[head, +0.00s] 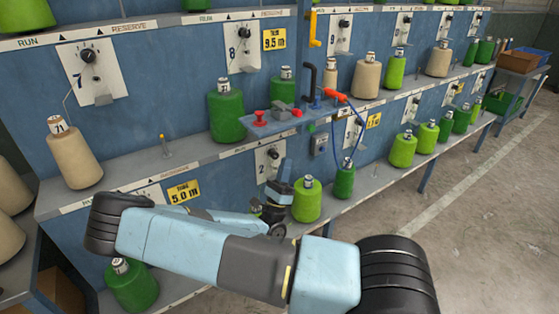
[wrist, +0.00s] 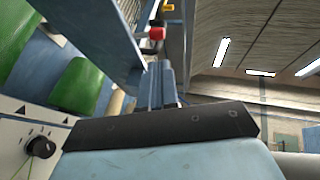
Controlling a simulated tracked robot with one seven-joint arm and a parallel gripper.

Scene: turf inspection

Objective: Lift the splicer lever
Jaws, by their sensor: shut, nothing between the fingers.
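The splicer (head: 284,110) is a grey block with red knobs on a small blue-grey bracket shelf on the machine front. A red-handled piece (head: 335,95) with a blue hose sits at its right. I cannot tell for sure which part is the lever. My gripper (head: 286,168) points up below the bracket, apart from it, in front of the lower panel. In the wrist view my gripper's fingers (wrist: 160,75) are shut together and empty. A red knob (wrist: 157,33) shows just above the fingertips there, seen from below.
Green and cream yarn cones stand on the shelves, including a green cone (head: 306,202) right beside my gripper and another (head: 227,112) left of the splicer. A black hooked handle (head: 310,76) rises behind the bracket. The floor (head: 460,225) at right is clear.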

